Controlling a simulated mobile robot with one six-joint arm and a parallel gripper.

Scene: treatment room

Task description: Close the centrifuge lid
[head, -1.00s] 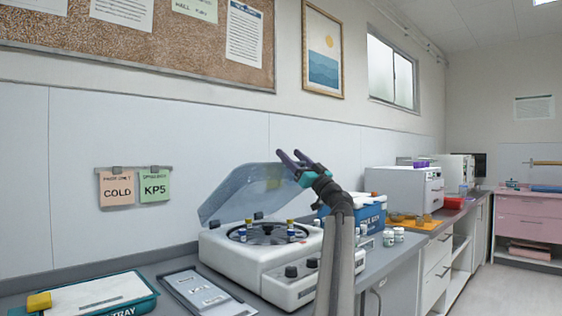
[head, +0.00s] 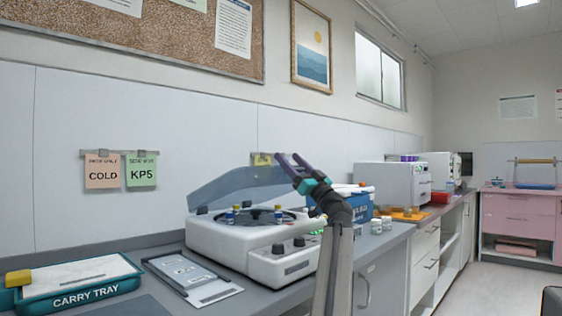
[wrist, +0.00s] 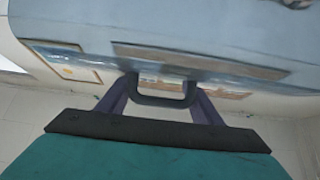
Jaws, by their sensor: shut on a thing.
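The white centrifuge (head: 235,248) stands on the grey counter, with blue and yellow capped tubes (head: 233,212) in its rotor. Its translucent blue-grey lid (head: 232,186) is partly open, sloping up from the rear left towards my gripper (head: 289,157). In the wrist view, the lid (wrist: 235,25) fills the top and has a dark handle (wrist: 161,101) on its edge. My gripper's purple fingers (wrist: 161,86) are shut on this handle, one at each end. In the head view, the handle is not clearly visible.
A carry tray (head: 75,295) with a yellow block and a flat grey panel (head: 190,275) lie left of the centrifuge. A blue box (head: 352,200), small white jars (head: 381,224) and a white machine (head: 392,183) stand to its right.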

